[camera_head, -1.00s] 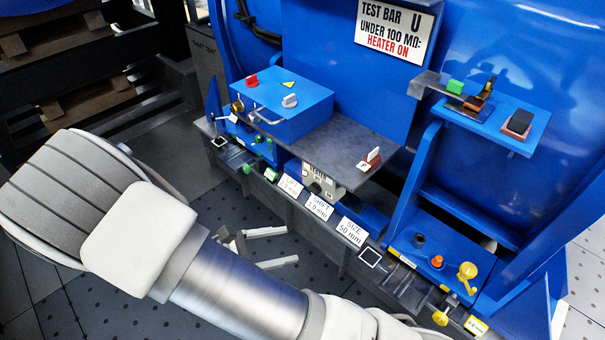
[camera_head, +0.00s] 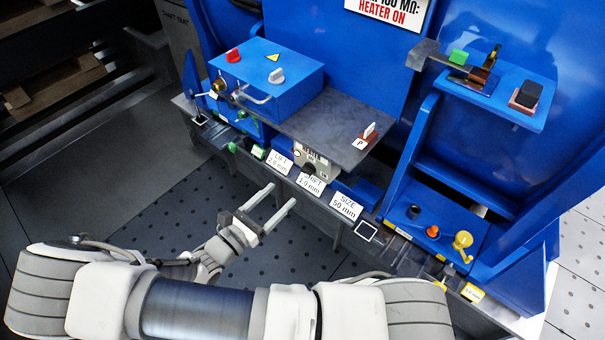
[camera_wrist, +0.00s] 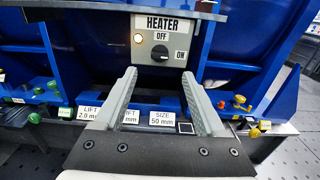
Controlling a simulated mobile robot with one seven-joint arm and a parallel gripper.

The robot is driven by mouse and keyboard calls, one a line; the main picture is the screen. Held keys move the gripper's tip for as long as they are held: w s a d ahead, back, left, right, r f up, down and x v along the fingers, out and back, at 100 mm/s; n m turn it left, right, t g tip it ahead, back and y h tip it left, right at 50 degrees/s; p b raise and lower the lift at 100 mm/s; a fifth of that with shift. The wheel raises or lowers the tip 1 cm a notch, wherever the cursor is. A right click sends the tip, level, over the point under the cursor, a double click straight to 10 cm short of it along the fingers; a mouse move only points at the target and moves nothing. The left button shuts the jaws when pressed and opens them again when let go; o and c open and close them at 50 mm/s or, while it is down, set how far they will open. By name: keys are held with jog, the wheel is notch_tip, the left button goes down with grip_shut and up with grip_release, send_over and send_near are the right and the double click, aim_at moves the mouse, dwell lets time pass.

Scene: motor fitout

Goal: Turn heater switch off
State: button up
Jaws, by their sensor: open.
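The heater panel (camera_wrist: 178,40) is a pale plate marked HEATER, with OFF above the knob and ON to its right. Its dark round switch knob (camera_wrist: 159,53) has a light mark that seems to point right, towards ON. In the head view the heater box (camera_head: 318,166) sits under the grey shelf, partly behind label cards. My gripper (camera_head: 280,197) is open and empty, in front of and below the box. In the wrist view my gripper (camera_wrist: 159,74) has its fingers either side of the knob's line, apart from it.
Label cards, including SIZE 50 mm (camera_head: 346,206), stand along the bench front edge below the heater. The grey shelf (camera_head: 335,128) overhangs it, with a red-and-white switch (camera_head: 368,133) on top. A blue box (camera_head: 267,80) is at left; yellow and orange knobs are at right.

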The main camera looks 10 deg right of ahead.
aim_at(305, 172)
jog(key=b+x, duration=0.1)
jog(key=x, duration=0.9)
grip_shut()
